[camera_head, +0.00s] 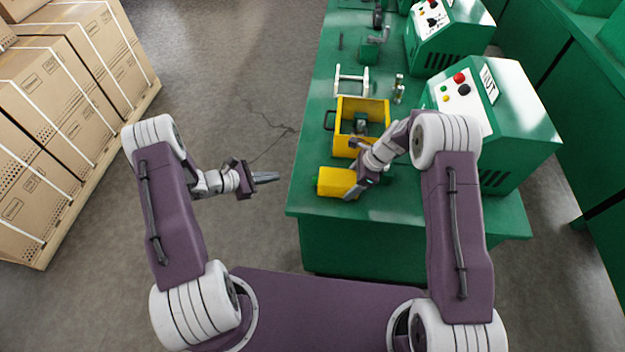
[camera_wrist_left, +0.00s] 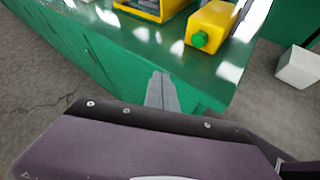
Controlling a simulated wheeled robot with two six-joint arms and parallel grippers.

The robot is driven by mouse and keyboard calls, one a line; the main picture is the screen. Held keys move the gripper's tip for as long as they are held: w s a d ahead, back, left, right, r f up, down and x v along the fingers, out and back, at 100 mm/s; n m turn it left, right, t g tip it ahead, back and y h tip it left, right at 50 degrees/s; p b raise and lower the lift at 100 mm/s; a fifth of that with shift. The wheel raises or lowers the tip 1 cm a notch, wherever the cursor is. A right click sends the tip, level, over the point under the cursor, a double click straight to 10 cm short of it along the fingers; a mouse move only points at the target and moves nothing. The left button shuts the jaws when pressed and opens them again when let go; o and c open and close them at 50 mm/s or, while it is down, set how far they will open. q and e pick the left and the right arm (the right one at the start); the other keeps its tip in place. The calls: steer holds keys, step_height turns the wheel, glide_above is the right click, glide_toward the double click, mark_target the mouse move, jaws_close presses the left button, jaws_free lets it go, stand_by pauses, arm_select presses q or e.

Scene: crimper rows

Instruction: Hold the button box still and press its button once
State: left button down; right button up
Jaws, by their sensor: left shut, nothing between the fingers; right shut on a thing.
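The yellow button box (camera_head: 337,182) lies near the front left corner of the green bench. In the left wrist view the box (camera_wrist_left: 213,22) shows a green button (camera_wrist_left: 200,40) on its end facing my left gripper. My right gripper (camera_head: 358,187) is shut on the box at its right side; its fingertips are partly hidden. My left gripper (camera_head: 277,177) is shut and empty, off the bench edge, left of the box and apart from it. Its closed fingertips also show in the left wrist view (camera_wrist_left: 161,80), pointing toward the bench.
The green bench (camera_head: 325,225) carries a yellow open bin (camera_head: 376,104) behind the box, a white frame (camera_head: 351,79) and green machines (camera_head: 500,110) on the right. Stacked cartons (camera_head: 45,110) stand at far left. The floor between is clear.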

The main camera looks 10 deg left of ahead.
mark_target(299, 186)
arm_select(q)
steer(key=shift+w, duration=0.1)
steer(key=shift+d, duration=4.35)
steer(key=shift+d, duration=0.45)
steer(key=shift+d, duration=0.6)
steer(key=shift+a, duration=1)
